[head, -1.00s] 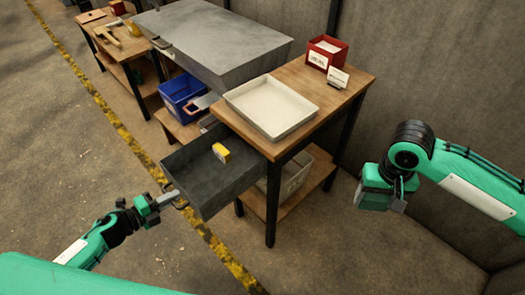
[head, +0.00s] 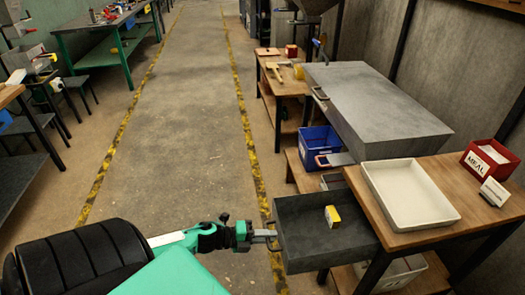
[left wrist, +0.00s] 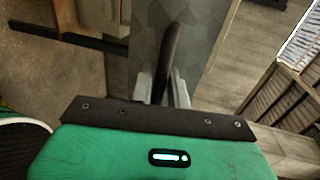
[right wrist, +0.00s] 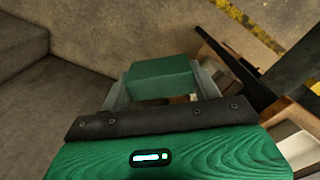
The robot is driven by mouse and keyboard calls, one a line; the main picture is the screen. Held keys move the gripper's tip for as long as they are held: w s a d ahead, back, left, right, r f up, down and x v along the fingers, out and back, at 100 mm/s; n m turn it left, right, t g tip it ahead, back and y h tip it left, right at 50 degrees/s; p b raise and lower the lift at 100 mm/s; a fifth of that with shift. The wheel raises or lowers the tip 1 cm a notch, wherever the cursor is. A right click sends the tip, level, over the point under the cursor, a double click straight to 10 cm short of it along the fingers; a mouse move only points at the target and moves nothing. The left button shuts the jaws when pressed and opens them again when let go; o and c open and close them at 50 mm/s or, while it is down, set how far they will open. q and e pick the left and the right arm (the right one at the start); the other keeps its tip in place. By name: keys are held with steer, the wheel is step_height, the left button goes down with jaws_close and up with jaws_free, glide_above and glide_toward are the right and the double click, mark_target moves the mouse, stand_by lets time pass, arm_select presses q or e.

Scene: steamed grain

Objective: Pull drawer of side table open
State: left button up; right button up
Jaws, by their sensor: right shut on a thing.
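The side table (head: 445,212) has a wooden top and stands at the right in the head view. Its dark grey drawer (head: 305,258) is pulled well out toward the aisle, with a small yellow-and-white box (head: 332,216) inside. My left gripper (head: 248,236) is at the drawer's front. In the left wrist view its two fingers (left wrist: 163,88) are close together around the dark bar handle (left wrist: 171,50). My right gripper shows only in the right wrist view (right wrist: 163,90), shut on a green box (right wrist: 160,80).
A white tray (head: 372,180) and a red box (head: 488,162) stand on the side table. A blue bin (head: 318,140) is behind the drawer, beside a large grey block-like cabinet (head: 375,100). The aisle floor (head: 190,120) between the yellow lines is clear.

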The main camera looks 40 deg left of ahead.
steer(key=shift+f+b, duration=0.6)
arm_select(q)
steer(key=v, duration=1.1)
steer(key=shift+s+a, duration=0.25)
steer(key=shift+s, duration=0.1)
